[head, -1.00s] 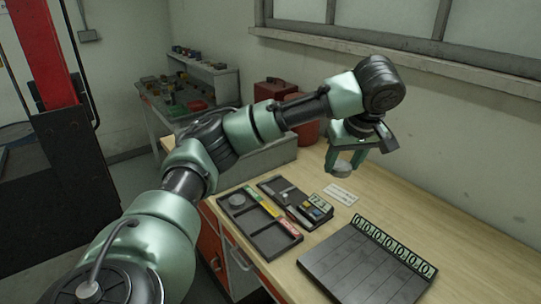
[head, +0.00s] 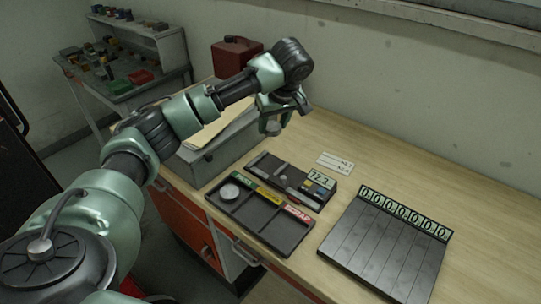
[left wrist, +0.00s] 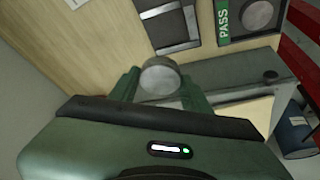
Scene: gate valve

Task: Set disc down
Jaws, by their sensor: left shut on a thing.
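My left gripper (head: 270,118) is shut on a grey metal disc (head: 272,128) and holds it above the bench, near the right end of the grey box. In the left wrist view the held disc (left wrist: 160,78) sits between the green fingers. A black sorting tray (head: 270,222) has green, yellow and red labels. A second disc (head: 229,192) lies in its green-labelled compartment, which reads PASS in the left wrist view, where that disc also shows (left wrist: 258,14). A dark gauge (head: 277,172) with a display reading about 72.3 stands behind the tray. My right gripper is out of view.
A slatted rack (head: 378,250) with a row of number plates stands at the right. A white card (head: 335,162) lies behind the gauge. A grey box (head: 205,158) and a red can (head: 236,56) stand at the far left end. Bare bench lies along the wall.

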